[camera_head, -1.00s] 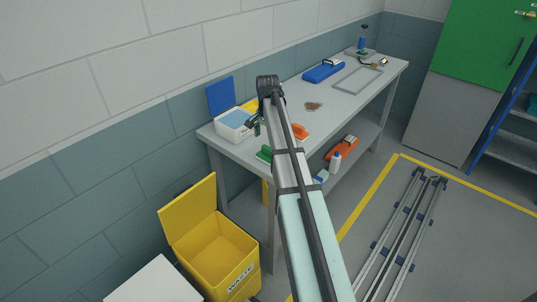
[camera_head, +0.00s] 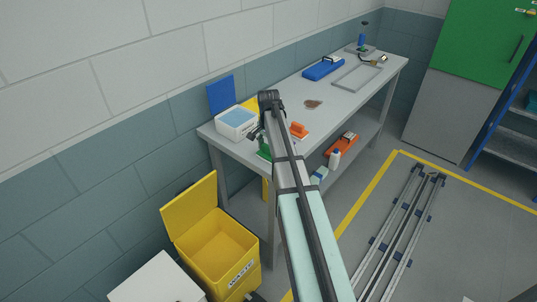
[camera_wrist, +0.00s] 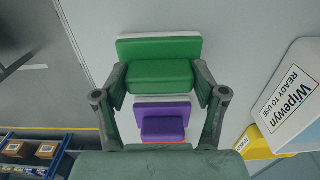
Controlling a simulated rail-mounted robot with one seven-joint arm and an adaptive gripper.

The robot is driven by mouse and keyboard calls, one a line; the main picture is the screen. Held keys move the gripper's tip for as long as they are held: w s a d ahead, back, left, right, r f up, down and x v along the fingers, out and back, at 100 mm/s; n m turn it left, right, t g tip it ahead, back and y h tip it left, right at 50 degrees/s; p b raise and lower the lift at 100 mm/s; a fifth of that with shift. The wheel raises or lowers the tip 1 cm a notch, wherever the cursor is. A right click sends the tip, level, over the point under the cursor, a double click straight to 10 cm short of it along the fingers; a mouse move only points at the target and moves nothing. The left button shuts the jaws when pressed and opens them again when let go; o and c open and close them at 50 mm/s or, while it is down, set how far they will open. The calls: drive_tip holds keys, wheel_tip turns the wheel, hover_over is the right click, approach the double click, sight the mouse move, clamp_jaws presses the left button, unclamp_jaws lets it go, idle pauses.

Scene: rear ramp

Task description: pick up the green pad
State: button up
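The green pad (camera_wrist: 160,46) has a flat base with a raised green block on top and a pale edge. In the wrist view it lies on the grey bench top. My gripper (camera_wrist: 160,84) is open, with one finger on each side of the raised block; I cannot tell whether they touch it. In the head view, the green pad (camera_head: 264,153) shows at the bench's near edge, partly hidden by my arm. My gripper (camera_head: 259,136) is just above it, also partly hidden.
A purple pad (camera_wrist: 163,118) lies beside the green one. An orange pad (camera_head: 299,129) is to the right. A white wipes box (camera_head: 237,124) stands close on the left, also in the wrist view (camera_wrist: 288,92).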

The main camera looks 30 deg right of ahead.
drive_tip(key=c, duration=0.4)
drive_tip(key=shift+o, duration=0.2)
drive_tip(key=shift+r, duration=0.1)
wheel_tip(320, 180, up, 20)
drive_tip(key=b, duration=0.5)
